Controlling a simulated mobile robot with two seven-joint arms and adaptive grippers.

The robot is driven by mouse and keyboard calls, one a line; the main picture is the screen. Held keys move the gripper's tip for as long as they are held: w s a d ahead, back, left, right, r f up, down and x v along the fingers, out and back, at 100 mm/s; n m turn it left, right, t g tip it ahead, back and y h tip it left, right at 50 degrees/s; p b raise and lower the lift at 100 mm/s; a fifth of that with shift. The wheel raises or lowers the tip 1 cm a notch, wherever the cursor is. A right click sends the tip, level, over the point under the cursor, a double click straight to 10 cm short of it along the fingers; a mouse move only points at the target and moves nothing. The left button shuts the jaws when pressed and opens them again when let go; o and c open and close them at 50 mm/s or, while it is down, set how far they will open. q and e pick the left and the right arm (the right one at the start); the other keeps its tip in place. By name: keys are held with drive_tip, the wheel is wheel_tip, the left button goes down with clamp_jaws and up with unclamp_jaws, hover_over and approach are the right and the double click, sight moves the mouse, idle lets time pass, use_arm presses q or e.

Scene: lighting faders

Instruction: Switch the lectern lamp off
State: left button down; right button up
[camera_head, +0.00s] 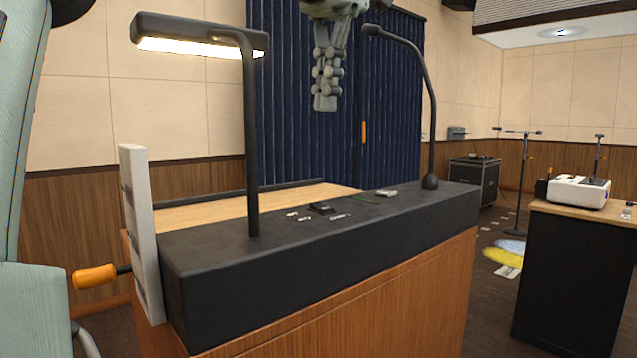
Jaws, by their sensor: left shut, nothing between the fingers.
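The lectern lamp (251,130) is a black post with a long horizontal head at the upper left. The underside of its head glows, so it is lit. It stands on the black top panel of the lectern (220,265). A pale upright plate (140,220) at the lectern's left end has an orange-handled lever (96,276) sticking out to the left. My left gripper (325,104) hangs fingers down at the top middle, shut and empty. In the picture it is above the panel and right of the lamp, apart from both. My right gripper is not in view.
A gooseneck microphone (431,110) rises from the panel's right end. A small black block (322,208) and several small pale pieces lie mid-panel. A side table (570,280) with a white device (578,192) stands at right. A dark blue curtain (290,110) hangs behind.

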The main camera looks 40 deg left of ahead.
use_arm(q)
approach(317, 204)
drive_tip(key=f, duration=0.5)
drive_tip(key=shift+w+a+f, duration=0.1)
drive_tip(key=shift+a, duration=0.25)
drive_tip(key=shift+a+f, duration=0.1)
drive_tip(key=shift+f, duration=0.65)
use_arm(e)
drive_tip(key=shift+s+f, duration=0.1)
